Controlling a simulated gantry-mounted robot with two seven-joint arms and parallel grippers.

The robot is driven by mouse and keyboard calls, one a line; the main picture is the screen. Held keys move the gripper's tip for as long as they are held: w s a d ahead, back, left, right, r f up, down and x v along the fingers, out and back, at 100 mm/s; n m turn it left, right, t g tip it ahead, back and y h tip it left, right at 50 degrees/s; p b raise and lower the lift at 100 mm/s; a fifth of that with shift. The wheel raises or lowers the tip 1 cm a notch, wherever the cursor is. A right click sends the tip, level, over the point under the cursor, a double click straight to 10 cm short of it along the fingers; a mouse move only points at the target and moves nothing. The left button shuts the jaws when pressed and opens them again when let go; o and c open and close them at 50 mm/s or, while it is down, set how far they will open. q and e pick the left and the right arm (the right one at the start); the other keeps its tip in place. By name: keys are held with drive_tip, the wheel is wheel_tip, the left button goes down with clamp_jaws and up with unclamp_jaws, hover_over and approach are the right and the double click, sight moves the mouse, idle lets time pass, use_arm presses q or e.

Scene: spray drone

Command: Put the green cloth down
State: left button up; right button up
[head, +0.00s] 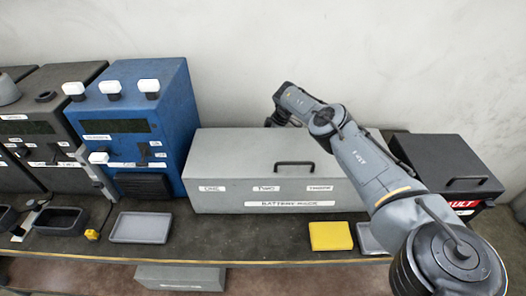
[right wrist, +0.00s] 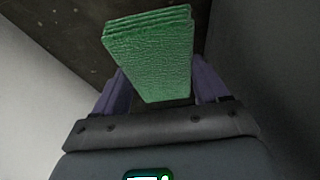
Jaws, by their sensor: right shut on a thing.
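The green cloth (right wrist: 150,55) is folded in several layers and shows in the right wrist view. My right gripper (right wrist: 160,85) is shut on it, with one purple-grey finger on each side. A dark speckled surface lies beyond the cloth, but I cannot tell whether the cloth touches it. In the head view my right arm reaches across to the back, and its far end drops behind the long grey box (head: 230,165). The cloth and my right fingertips are hidden there. My left gripper is in neither view.
The grey box has a handle on top. A blue machine (head: 150,110) stands left of it, a black case (head: 440,160) right. A yellow block (head: 330,236) and a grey tray (head: 140,228) lie at the front. Dark bench top (head: 240,235) between them is clear.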

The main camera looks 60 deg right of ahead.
drive_tip(key=shift+f+b, duration=0.95)
drive_tip(key=shift+f, duration=1.4)
drive_tip(key=shift+r, duration=0.1)
drive_tip(key=shift+f, duration=0.2)
drive_tip(key=o, duration=1)
drive_tip(key=shift+r, duration=0.1)
